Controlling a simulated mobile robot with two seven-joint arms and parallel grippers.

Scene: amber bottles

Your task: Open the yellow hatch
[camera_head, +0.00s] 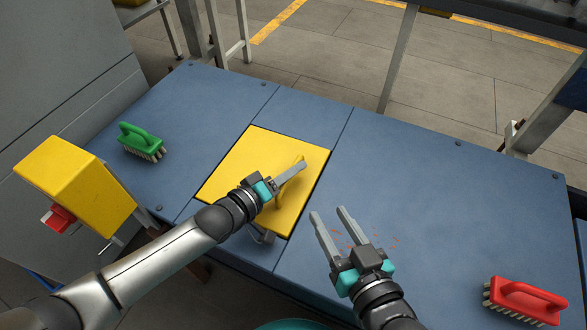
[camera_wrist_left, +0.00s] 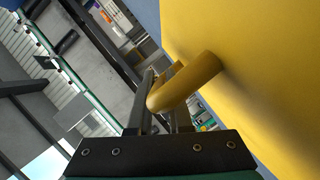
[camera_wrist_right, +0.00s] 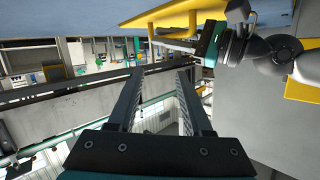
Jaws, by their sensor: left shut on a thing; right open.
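The yellow hatch (camera_head: 250,150) is a square panel in the blue table top, also at the top of the right wrist view (camera_wrist_right: 185,12). A dark line runs along its right edge; I cannot tell for sure whether it is slightly raised. Its yellow bar handle (camera_wrist_left: 190,82) stands out from the panel. My left gripper (camera_head: 291,171) is over the hatch and shut on the handle, partly hiding it; the handle passes between its fingers in the left wrist view. My right gripper (camera_head: 329,213) is open and empty, right of the hatch above the table.
A green brush (camera_head: 142,140) lies on the table at the left, and a red brush (camera_head: 523,300) at the front right. A yellow box with a red part (camera_head: 75,182) stands at the left edge. The blue table (camera_head: 430,190) right of the hatch is mostly clear, with small reddish marks.

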